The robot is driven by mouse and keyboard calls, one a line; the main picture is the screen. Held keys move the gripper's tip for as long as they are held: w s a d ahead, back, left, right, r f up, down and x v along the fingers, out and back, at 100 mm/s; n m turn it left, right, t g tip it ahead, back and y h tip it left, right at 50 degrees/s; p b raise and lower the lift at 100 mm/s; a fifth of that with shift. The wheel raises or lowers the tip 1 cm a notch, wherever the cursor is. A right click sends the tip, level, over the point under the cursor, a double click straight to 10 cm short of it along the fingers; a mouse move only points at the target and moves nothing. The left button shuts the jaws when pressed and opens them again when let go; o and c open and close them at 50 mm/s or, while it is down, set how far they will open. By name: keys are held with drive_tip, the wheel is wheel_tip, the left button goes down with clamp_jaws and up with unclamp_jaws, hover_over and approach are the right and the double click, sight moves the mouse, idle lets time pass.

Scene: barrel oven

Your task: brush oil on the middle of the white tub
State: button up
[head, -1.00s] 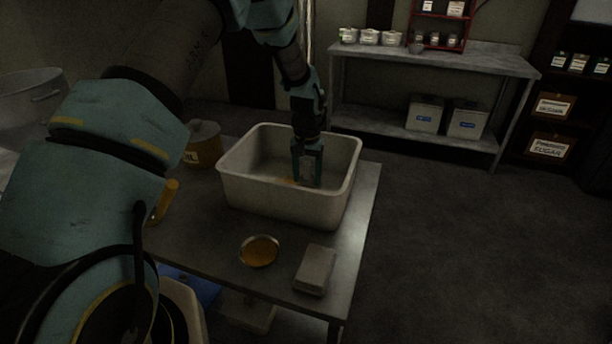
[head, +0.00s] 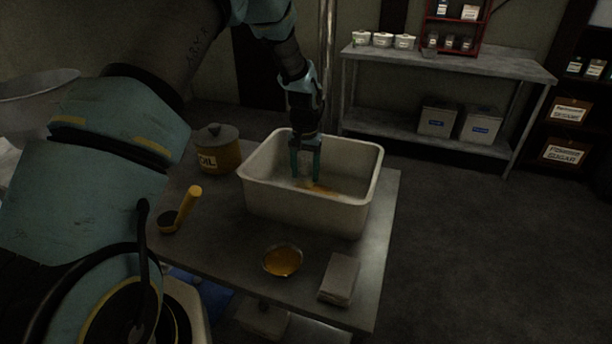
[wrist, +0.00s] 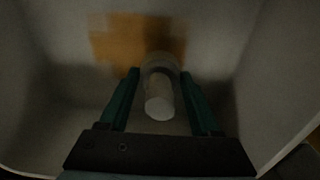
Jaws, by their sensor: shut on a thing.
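The white tub (head: 304,207) stands on the metal table. An orange-brown oil patch (head: 322,189) lies on its floor; the wrist view shows it as a blocky patch (wrist: 135,40) ahead of the fingers. My gripper (head: 306,174) reaches down into the tub, left of the patch in the head view. Its green fingers (wrist: 160,78) are shut on a pale, rounded cylinder (wrist: 159,100), seemingly the brush; its far end is hard to make out. A bowl of amber oil (head: 282,261) sits on the table in front of the tub.
A lidded oil pot (head: 218,153) stands left of the tub. A yellow-handled tool (head: 188,205) rests on the table's left side. A grey block (head: 340,279) lies near the front right corner. A metal shelf (head: 450,66) stands behind. The floor to the right is clear.

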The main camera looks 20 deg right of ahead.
sight(305, 159)
drive_tip(key=shift+r+p, duration=1.6)
drive_tip(key=shift+r, duration=1.35)
